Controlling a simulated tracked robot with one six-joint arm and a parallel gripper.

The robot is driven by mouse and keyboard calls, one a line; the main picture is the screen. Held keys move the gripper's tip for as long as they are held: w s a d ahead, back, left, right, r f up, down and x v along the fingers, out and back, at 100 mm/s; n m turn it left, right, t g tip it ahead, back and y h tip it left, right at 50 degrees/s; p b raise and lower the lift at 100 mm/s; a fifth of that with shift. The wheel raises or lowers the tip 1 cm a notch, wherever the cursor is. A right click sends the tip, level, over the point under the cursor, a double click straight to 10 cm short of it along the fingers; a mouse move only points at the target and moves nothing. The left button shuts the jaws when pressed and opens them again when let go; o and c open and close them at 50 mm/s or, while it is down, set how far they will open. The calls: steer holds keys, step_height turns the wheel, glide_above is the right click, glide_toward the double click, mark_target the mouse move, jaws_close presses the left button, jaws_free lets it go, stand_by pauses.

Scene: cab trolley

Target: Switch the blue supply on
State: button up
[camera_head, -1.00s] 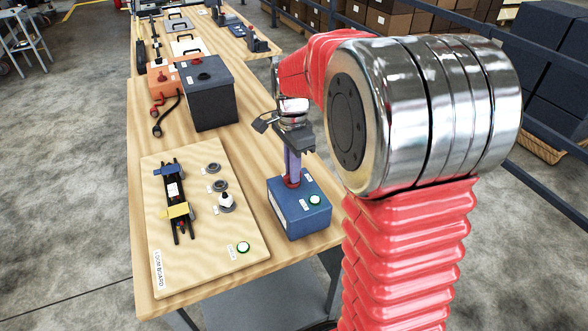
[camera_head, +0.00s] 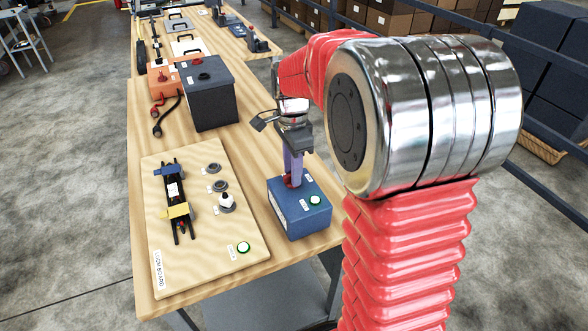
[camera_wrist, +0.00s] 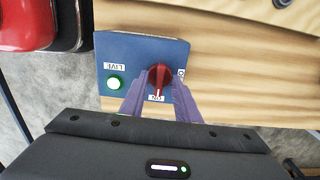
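The blue supply (camera_head: 300,208) is a blue box at the right edge of the bench. In the wrist view, the blue supply (camera_wrist: 130,52) has a red knob (camera_wrist: 159,75) on its face. The knob's pointer is toward the ON label (camera_wrist: 156,98), and the O label is to its right. The LIVE lamp (camera_wrist: 115,83) is lit green. My gripper (camera_wrist: 160,82) is over the knob, one purple finger on each side, with an apparent gap beside the pointer. In the head view, my gripper (camera_head: 292,176) reaches down onto the box; the fingertips partly hide the knob.
A wooden board (camera_head: 160,245) with a black and yellow fixture, several round fittings and a lit green lamp lies to the left. A dark box (camera_head: 208,100) and an orange unit (camera_head: 162,80) stand behind it. Bare wood lies between the board and the supply.

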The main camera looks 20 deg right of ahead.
step_height(320, 180, up, 14)
steer(key=shift+f, duration=0.15)
stand_by(0.7)
stand_by(0.5)
steer(key=s+a+f+n+t, duration=0.2)
steer(key=s+a+n, duration=0.3)
steer(key=s+n, duration=0.4)
steer(key=s+a+f+n+t, duration=0.3)
steer(key=s+a+n, duration=0.1)
steer(key=s+n, duration=0.5)
steer(key=shift+s+a+f+t, duration=0.15)
steer(key=shift+s+a+t, duration=0.2)
steer(key=shift+s, duration=1.05)
